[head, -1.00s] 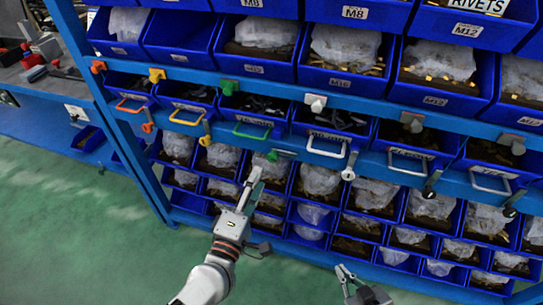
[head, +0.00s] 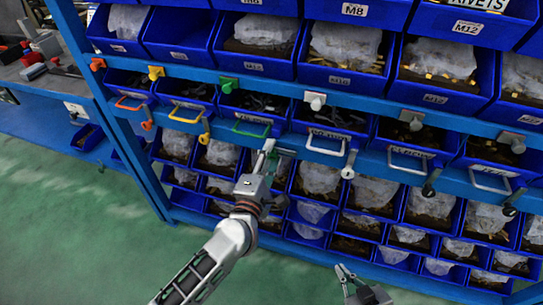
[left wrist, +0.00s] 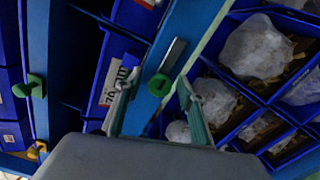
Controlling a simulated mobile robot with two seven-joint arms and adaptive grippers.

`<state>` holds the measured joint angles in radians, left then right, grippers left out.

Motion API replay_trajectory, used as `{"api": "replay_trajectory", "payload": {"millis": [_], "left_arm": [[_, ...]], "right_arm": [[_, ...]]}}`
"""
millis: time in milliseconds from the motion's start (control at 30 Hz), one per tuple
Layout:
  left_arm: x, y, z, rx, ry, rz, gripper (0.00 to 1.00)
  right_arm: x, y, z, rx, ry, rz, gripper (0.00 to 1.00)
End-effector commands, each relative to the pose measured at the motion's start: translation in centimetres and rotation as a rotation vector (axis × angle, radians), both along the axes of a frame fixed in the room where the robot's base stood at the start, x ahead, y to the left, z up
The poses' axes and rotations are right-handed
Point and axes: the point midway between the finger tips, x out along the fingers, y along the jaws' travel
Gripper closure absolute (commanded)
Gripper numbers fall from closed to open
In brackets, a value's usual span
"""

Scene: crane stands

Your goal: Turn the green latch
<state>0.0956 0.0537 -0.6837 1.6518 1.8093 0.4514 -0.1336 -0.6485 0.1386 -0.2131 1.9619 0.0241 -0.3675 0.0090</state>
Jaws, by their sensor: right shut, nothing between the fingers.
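The green latch (head: 285,152) sits on the blue rail below the green drawer handle in the head view, partly behind my left gripper. In the left wrist view it shows as a round green end (left wrist: 159,85) with a dark lever rising from it to the upper right. My left gripper (head: 268,149) reaches up to the rail beside the latch. In the left wrist view its fingers (left wrist: 157,88) are spread, with the green end between them in the picture; I cannot tell whether they touch it. My right gripper (head: 345,274) is shut and empty, low in front of the lower bins.
A green knob (head: 229,86) sits on the upper rail. Orange (head: 147,126), yellow (head: 204,138) and white (head: 348,171) latches line the same rail. The green handle (head: 251,129) and white handle (head: 325,145) stick out nearby. Open floor (head: 80,230) lies at the lower left.

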Motion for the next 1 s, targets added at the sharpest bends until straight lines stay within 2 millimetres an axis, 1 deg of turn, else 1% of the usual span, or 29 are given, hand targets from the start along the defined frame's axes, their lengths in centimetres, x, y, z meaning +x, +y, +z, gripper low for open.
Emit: {"api": "replay_trajectory", "payload": {"millis": [200,233,267,300,367,400,767,1000], "left_arm": [[0.07,-0.01,0.01,0.001,0.0,0.0,0.61],[0.07,-0.01,0.01,0.001,0.0,0.0,0.63],[0.07,-0.01,0.01,0.001,0.0,0.0,0.71],[0.06,-0.01,0.01,0.001,0.0,0.0,0.81],[0.05,0.01,0.0,0.001,0.0,0.0,0.97],[0.05,0.01,0.0,0.001,0.0,0.0,1.0],[0.06,0.02,0.01,-0.035,0.011,0.0,1.0],[0.06,0.04,0.02,-0.166,0.054,0.0,1.0]], "right_arm": [[0.01,-0.02,0.01,0.0,0.0,0.0,1.0],[0.01,-0.02,0.01,0.0,0.0,0.0,1.0],[0.01,-0.02,0.01,0.0,0.0,0.0,1.0],[0.01,-0.02,0.01,0.0,0.0,0.0,1.0],[0.01,-0.03,0.01,0.0,0.0,0.0,1.0],[0.01,-0.03,0.01,0.0,0.0,0.0,1.0],[0.02,-0.04,0.04,-0.001,0.0,-0.001,1.0],[0.04,-0.05,0.1,-0.001,0.0,0.0,1.0]]}}
